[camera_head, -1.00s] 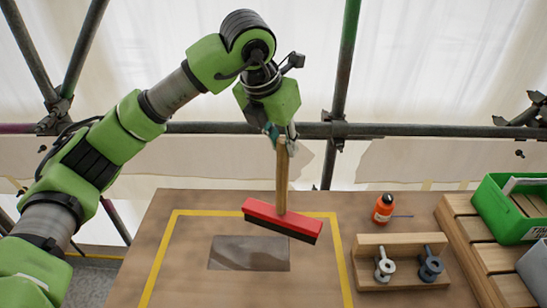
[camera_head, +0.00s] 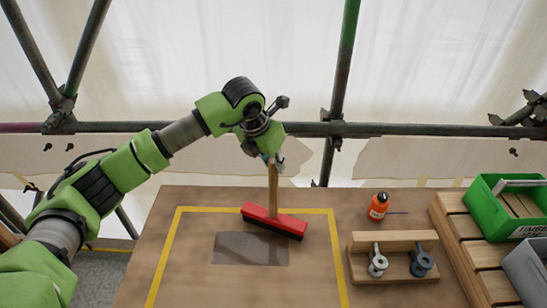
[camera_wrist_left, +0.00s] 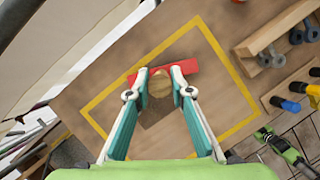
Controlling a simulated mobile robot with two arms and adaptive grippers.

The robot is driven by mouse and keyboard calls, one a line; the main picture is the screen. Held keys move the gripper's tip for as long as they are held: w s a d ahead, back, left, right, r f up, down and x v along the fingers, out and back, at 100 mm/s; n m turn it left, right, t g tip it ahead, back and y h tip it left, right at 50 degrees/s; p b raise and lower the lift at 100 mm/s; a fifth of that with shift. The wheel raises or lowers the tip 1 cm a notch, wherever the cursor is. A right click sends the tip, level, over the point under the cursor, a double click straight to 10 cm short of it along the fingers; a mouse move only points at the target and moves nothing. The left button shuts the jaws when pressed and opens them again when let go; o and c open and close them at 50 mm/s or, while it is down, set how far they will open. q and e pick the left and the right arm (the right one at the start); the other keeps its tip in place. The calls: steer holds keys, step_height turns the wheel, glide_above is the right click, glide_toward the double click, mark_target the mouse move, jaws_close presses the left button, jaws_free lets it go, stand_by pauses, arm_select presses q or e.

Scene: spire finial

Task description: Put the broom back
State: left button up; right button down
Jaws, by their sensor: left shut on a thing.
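The broom has a red head (camera_head: 275,221) with dark bristles and a wooden handle (camera_head: 272,180) standing nearly upright. It is at the back of the yellow-outlined area on the table, just behind the grey rectangle (camera_head: 251,248). Whether the bristles touch the table I cannot tell. My left gripper (camera_head: 272,160) is shut on the top of the handle. In the left wrist view its two fingers (camera_wrist_left: 160,86) close on the round handle end, with the red head (camera_wrist_left: 188,68) below. My right gripper is not in the head view.
An orange bottle (camera_head: 378,206) stands right of the yellow outline (camera_head: 336,250). A wooden rack (camera_head: 395,241) holds two grey eye-shaped fittings. A green crate (camera_head: 508,210) sits on slatted wood at the right. Scaffold tubes (camera_head: 420,130) run behind the table.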

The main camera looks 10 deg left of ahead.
arm_select(q)
steer(key=o, duration=1)
steer(key=shift+f, duration=0.1)
steer(key=shift+b+v, duration=2.3)
steer(key=shift+v, duration=3.8)
steer(key=shift+d, duration=0.15)
